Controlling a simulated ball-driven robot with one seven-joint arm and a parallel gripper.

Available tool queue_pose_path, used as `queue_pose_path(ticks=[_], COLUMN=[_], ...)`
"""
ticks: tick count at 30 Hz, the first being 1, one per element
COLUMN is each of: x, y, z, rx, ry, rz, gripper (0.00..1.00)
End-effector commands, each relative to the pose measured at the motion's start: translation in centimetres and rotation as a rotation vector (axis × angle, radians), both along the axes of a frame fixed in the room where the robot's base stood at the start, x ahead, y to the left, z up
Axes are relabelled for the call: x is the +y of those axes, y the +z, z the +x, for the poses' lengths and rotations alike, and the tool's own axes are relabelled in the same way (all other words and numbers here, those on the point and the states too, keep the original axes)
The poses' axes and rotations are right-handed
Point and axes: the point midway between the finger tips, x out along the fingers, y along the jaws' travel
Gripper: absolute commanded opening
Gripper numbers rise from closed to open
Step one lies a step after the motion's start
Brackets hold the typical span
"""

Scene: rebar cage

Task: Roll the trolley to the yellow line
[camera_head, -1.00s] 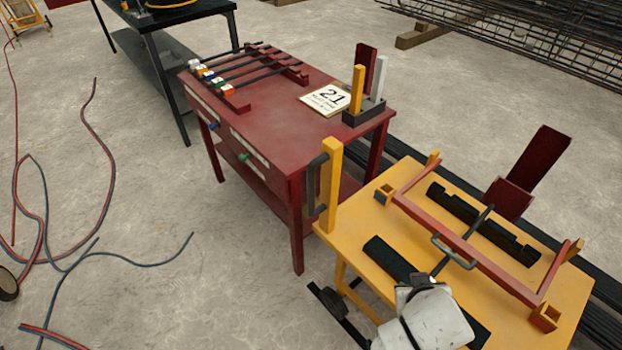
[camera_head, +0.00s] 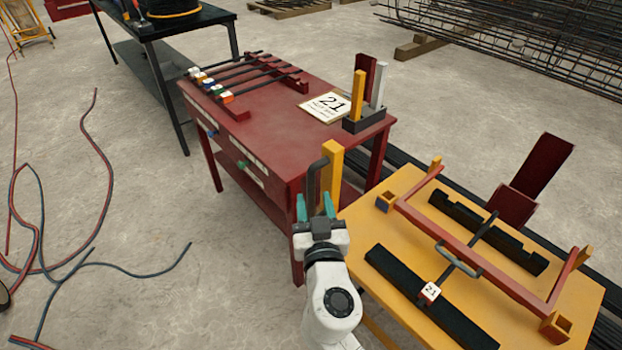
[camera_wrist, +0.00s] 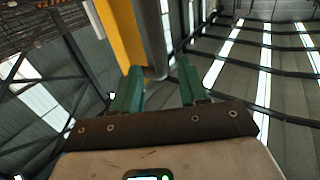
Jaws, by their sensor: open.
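The trolley (camera_head: 376,222) has a yellow top and stands at the lower right of the head view. At its left corner rises a yellow post (camera_head: 332,160) with a dark upright handle (camera_head: 312,178). My gripper (camera_head: 315,206) is open at the handle, its teal fingers on either side of the handle's lower part. In the wrist view the grey handle bar (camera_wrist: 152,38) and the yellow post (camera_wrist: 122,38) run up beyond the gap between the fingers (camera_wrist: 159,75). I cannot tell whether the fingers touch the handle. No yellow floor line shows.
A red frame (camera_head: 470,255) and dark bars lie on the trolley. Cables (camera_head: 107,165) lie on the floor at left. Rebar (camera_head: 500,45) lies at back right.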

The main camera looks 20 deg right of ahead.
Motion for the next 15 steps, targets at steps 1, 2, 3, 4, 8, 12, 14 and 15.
queue_pose_path(ticks=[1, 2, 3, 4, 8, 12, 14, 15], x=[-0.3, -0.5, -0.7, -0.9, -1.4, -1.8, -1.9, -1.9], y=[0.3, 0.3, 0.2, 0.2, 0.1, 0.1, 0.1, 0.0], z=[1.0, 1.6, 2.3, 2.8, 4.6, 5.9, 6.3, 6.4], rx=[-0.001, -0.001, 0.000, 0.000, 0.001, 0.000, 0.000, 0.001], ry=[-0.002, -0.002, -0.003, -0.004, -0.003, -0.002, -0.002, -0.002], rz=[-0.001, 0.000, 0.000, 0.000, 0.000, -0.001, -0.001, 0.000], gripper=[0.44, 0.44, 0.44, 0.44, 0.44, 0.44, 0.44, 0.44])
